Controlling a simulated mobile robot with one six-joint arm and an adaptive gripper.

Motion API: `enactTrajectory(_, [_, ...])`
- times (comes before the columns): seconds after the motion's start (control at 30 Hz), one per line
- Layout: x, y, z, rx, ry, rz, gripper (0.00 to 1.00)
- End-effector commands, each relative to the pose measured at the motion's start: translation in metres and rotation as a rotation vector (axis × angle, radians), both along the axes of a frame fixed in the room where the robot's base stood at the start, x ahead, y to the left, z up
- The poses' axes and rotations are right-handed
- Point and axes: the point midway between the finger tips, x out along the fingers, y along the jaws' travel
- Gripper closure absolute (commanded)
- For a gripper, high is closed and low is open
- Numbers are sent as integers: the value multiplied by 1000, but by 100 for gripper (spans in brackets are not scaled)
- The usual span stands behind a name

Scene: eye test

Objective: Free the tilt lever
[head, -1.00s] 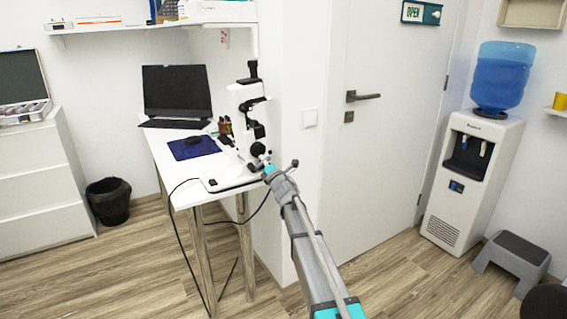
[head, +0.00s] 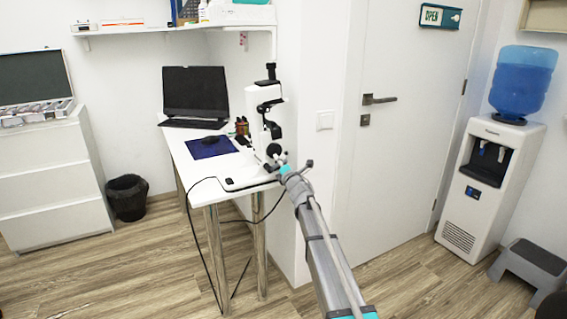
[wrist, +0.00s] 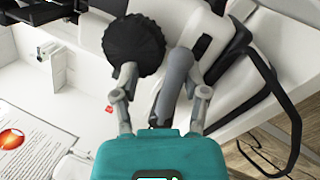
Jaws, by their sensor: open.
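The white and black eye instrument (head: 253,128) stands on the right end of the white table (head: 190,157). In the wrist view a grey rounded lever (wrist: 176,72), which looks like the tilt lever, lies between the two fingers of my gripper (wrist: 164,82). The fingers are open, one on each side of it; I cannot tell whether either touches it. A black ribbed knob (wrist: 134,46) is just beyond the left finger. In the head view my gripper (head: 283,170) is at the instrument's lower right, and the lever is too small to make out.
A laptop (head: 194,95), a blue mat (head: 210,147) and a pen holder (head: 242,126) are on the table. A black cable (head: 192,225) hangs off its front. A door (head: 405,140) and a water dispenser (head: 483,185) are to the right. The floor in front is mostly clear.

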Motion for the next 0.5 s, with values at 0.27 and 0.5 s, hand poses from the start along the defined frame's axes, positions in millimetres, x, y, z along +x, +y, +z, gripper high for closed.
enactTrajectory(0.27, [-2,-1,0,0,0,0,43])
enactTrajectory(0.5, [-12,-5,-3,0,0,0,43])
